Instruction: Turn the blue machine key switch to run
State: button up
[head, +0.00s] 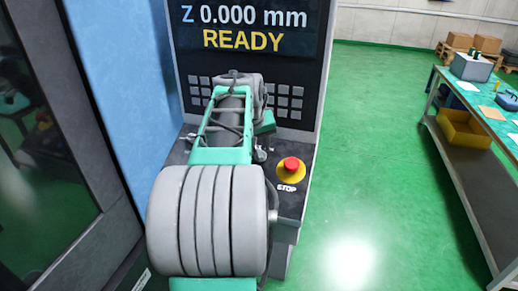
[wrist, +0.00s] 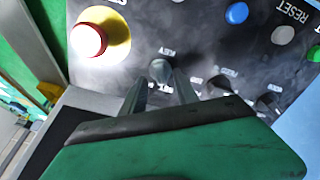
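The key switch (wrist: 160,70) is a small dark grey knob under a "KEY" label on the dark control panel in the wrist view. My gripper (wrist: 160,80) points at the panel, one finger on each side of the knob. The fingers are apart with gaps beside the knob, so it looks open and not closed on it. I cannot tell how deep the fingertips reach. The key's run mark is not readable. In the head view my arm hides the switch and my gripper. The blue machine (head: 115,80) stands at the left.
A red stop button on a yellow base (head: 290,168) sits close by on the panel, also large in the wrist view (wrist: 90,38). A blue button (wrist: 237,13) and several other controls are near. The screen reads "READY". Open green floor and a workbench (head: 455,130) lie to the right.

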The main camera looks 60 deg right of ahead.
jog(key=shift+x, duration=1.15)
grip_shut()
